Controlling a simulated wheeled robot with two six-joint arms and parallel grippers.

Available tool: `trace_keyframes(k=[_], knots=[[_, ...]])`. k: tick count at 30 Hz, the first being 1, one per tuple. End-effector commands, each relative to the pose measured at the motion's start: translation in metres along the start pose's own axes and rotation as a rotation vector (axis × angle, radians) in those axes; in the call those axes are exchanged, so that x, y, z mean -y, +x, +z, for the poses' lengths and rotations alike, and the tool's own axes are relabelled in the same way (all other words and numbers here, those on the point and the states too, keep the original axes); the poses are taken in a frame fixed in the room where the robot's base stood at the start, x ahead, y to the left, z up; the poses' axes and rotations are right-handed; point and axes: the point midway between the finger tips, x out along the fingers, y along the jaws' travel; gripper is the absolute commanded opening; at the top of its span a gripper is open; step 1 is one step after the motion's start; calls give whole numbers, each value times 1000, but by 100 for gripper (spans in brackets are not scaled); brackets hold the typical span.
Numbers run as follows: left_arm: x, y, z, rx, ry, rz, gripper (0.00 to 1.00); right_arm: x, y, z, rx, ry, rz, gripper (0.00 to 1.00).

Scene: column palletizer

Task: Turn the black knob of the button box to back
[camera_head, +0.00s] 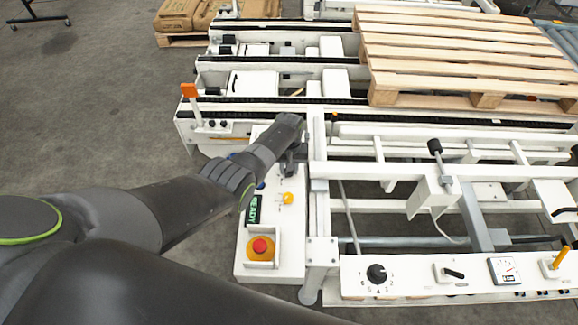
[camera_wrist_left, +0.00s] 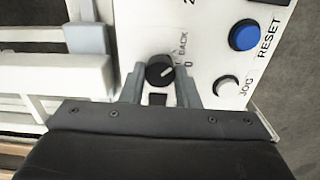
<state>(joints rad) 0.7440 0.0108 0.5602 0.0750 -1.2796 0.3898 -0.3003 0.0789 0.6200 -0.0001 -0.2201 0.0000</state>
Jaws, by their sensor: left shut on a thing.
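The white button box (camera_head: 294,240) stands left of the white frame in the head view. Its panel (camera_wrist_left: 205,50) fills the upper middle of the left wrist view. The black knob (camera_wrist_left: 160,70) sits there between my left gripper's fingers, with the labels BACK and 0 to its right. Its white mark appears to point right and slightly up, near the 0. My left gripper (camera_wrist_left: 166,82) is shut on the knob. In the head view, my left gripper (camera_head: 289,162) is at the far end of the box, and my arm hides the knob. My right gripper is not in view.
A blue RESET button (camera_wrist_left: 245,35) and a pale JOG button (camera_wrist_left: 226,86) lie right of the knob. White frame bars (camera_head: 318,180) stand close on the right.

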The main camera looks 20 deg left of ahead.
Motion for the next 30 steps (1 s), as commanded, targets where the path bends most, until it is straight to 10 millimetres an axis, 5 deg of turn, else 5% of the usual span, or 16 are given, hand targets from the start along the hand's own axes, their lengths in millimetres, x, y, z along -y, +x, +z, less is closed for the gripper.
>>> trace_keyframes(k=[19,20,24,30], knots=[[0,-1,-1,-4,-47,1,6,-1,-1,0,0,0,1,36],[0,-1,-1,-4,-47,1,32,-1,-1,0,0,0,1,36],[0,-1,-1,-3,-46,0,50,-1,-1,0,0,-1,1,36],[0,0,0,-1,-46,0,50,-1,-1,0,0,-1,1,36]])
